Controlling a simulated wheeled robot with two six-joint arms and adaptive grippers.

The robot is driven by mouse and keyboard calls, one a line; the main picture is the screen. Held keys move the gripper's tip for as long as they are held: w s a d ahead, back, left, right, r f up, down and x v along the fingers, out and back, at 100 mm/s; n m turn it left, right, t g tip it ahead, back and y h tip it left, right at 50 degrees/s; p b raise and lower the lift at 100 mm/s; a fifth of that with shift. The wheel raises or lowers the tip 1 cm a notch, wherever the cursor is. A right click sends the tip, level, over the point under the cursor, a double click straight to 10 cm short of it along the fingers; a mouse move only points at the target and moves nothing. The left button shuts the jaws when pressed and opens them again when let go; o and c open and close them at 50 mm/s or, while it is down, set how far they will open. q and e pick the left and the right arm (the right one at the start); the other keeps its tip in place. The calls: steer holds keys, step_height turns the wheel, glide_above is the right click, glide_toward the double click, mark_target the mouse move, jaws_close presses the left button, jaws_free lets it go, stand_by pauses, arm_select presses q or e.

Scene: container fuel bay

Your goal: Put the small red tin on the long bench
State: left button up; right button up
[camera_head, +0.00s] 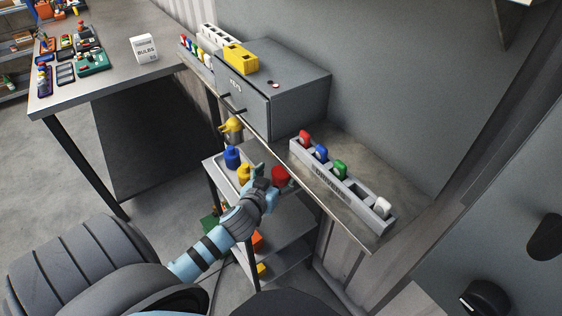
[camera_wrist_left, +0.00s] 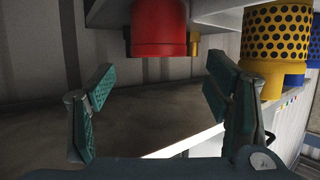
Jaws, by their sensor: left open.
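The small red tin (camera_head: 281,176) stands on the upper tray of a small grey cart (camera_head: 214,174), beside a yellow tin (camera_head: 244,174) and a blue tin (camera_head: 232,158). My left gripper (camera_head: 268,182) is open just left of the red tin. In the left wrist view, which looks upside down, the red tin (camera_wrist_left: 158,30) is at the top, between and beyond the open fingers (camera_wrist_left: 160,78), with nothing held. The dotted yellow tin (camera_wrist_left: 275,45) is at the right. A long grey bench (camera_head: 112,72) is at the upper left. My right gripper is not in view.
A narrow grey worktop (camera_head: 372,231) beside the cart bears a rack of coloured pieces (camera_head: 330,180) and a grey cabinet (camera_head: 285,85). The long bench holds a bulbs box (camera_head: 145,49) and several trays, with bare surface between. A yellow jug (camera_head: 231,127) is near the cart.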

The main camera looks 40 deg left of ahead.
mark_target(280, 174)
arm_select(q)
steer(key=w+f, duration=0.1)
steer(key=w+a+f+b, duration=0.1)
steer(key=w, duration=0.1)
steer(key=shift+w+f, duration=0.25)
steer(key=shift+f, duration=0.05)
steer(key=shift+w+a+f, duration=0.1)
steer(key=shift+w+f, duration=0.05)
steer(key=shift+w, duration=0.25)
steer(key=c, duration=1.4)
steer(key=shift+r, duration=0.2)
